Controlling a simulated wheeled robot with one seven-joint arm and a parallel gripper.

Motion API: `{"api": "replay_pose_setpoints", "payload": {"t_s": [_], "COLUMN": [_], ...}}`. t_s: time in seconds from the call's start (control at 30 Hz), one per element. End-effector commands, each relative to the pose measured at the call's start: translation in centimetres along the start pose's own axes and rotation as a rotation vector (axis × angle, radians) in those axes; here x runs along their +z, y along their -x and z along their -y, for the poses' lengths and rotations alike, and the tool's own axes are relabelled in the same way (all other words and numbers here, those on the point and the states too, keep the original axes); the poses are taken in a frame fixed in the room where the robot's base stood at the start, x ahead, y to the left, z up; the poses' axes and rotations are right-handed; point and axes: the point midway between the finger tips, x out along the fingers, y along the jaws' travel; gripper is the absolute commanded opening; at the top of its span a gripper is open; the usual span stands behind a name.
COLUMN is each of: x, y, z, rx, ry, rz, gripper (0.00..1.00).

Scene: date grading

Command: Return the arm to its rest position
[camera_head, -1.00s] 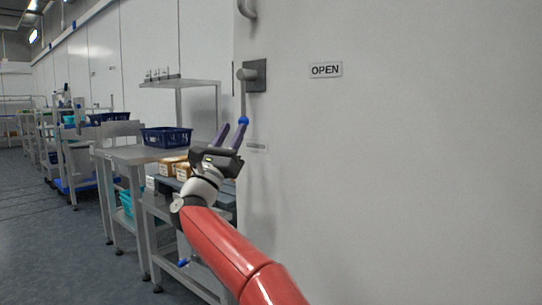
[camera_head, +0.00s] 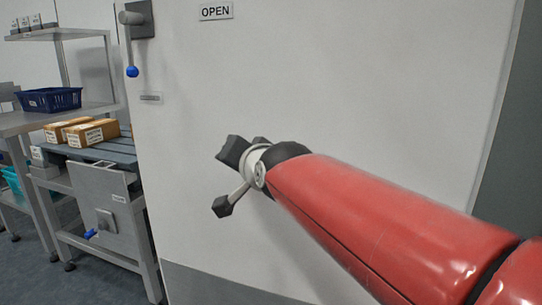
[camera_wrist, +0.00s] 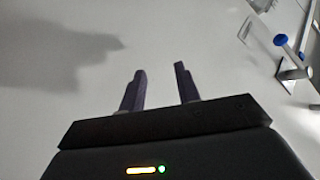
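My red arm reaches in from the right in the head view and ends in front of a large pale door panel (camera_head: 330,100). My gripper shows in the wrist view (camera_wrist: 160,70) with its two dark purple fingers apart and nothing between them.
An "OPEN" sign (camera_head: 216,11) is above. At left stand a metal table (camera_head: 18,122) with a dark blue crate (camera_head: 50,99) and a bench (camera_head: 112,152) with cardboard boxes (camera_head: 92,131). The panel's right edge (camera_head: 497,100) borders a grey area. Floor shows at lower left.

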Motion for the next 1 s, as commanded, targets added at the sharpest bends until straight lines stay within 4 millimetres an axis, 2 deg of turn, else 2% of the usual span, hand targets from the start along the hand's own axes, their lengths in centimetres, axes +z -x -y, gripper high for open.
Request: {"api": "replay_pose_setpoints", "payload": {"t_s": [0.03, 0.1, 0.2, 0.3, 0.4, 0.6, 0.67, 0.7, 1.0], "x": [0.8, 2.4, 5.2, 8.0, 10.7, 15.8, 17.4, 15.9, 10.5], "y": [2.2, 4.9, 9.0, 12.8, 16.0, 21.6, 23.2, 23.6, 25.4], "z": [-3.4, -7.8, -13.4, -17.9, -21.2, -26.0, -27.2, -26.0, -21.5], "rx": [0.083, 0.189, 0.321, 0.419, 0.488, 0.577, 0.596, 0.594, 0.591], "ry": [0.059, 0.135, 0.221, 0.281, 0.32, 0.362, 0.37, 0.374, 0.373], "rz": [0.033, 0.098, 0.202, 0.307, 0.404, 0.578, 0.631, 0.633, 0.629], "gripper": [0.33, 0.33, 0.33, 0.33, 0.33, 0.33, 0.33, 0.33, 0.33]}}
